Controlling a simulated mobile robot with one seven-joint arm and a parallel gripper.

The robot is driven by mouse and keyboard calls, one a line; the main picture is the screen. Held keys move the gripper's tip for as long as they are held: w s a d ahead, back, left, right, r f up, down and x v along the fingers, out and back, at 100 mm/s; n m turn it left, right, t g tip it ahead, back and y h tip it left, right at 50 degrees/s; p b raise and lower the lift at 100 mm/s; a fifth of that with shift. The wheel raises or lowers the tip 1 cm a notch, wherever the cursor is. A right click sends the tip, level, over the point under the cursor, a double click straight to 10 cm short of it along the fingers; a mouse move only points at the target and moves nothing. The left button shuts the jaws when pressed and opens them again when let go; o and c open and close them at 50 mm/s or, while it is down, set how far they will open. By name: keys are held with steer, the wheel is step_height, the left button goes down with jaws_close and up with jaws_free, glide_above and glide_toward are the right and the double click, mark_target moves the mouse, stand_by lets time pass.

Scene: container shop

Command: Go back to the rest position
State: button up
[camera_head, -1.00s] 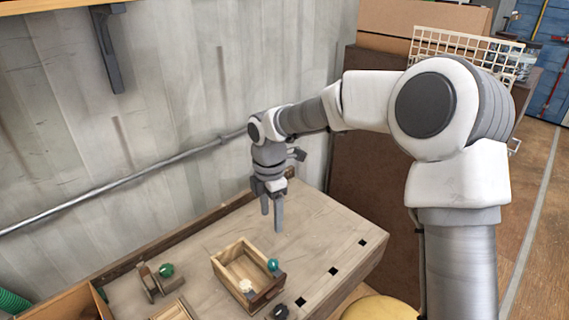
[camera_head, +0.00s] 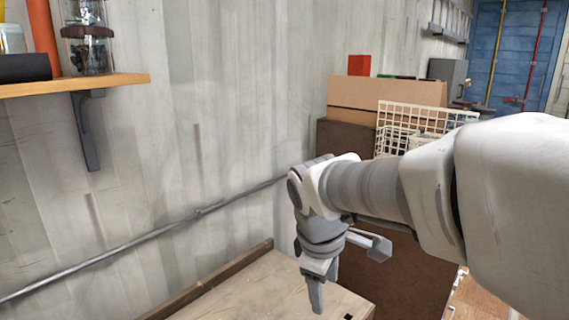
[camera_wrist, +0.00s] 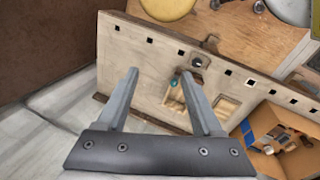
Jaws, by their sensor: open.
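My gripper (camera_head: 316,292) hangs pointing down above the far end of the wooden workbench (camera_head: 258,290) in the head view. In the wrist view my gripper (camera_wrist: 160,74) shows two grey fingers spread well apart with nothing between them. The pale bench top (camera_wrist: 135,50) with its row of square holes lies beyond the fingers. A small wooden box (camera_wrist: 222,104) with a teal ball (camera_wrist: 174,81) near it sits on the bench, partly hidden by the right finger.
A grey pipe (camera_head: 130,241) runs along the wall behind the bench. A wall shelf (camera_head: 75,85) is at upper left. Brown boxes (camera_head: 385,97) and a white wire basket (camera_head: 415,125) stand behind my arm. An open cardboard box (camera_wrist: 262,118) with items is at the wrist view's right.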

steer(key=s+d+r+m+t, duration=0.1)
steer(key=s+d+m, duration=0.2)
steer(key=s+m, duration=0.3)
steer(key=s+d+r+m+t+y, duration=0.1)
steer(key=s+d+m, duration=0.3)
steer(key=s+m, duration=0.2)
steer(key=shift+s+t, duration=0.4)
steer(key=shift+s, duration=0.1)
steer(key=shift+a, duration=0.1)
stand_by(0.5)
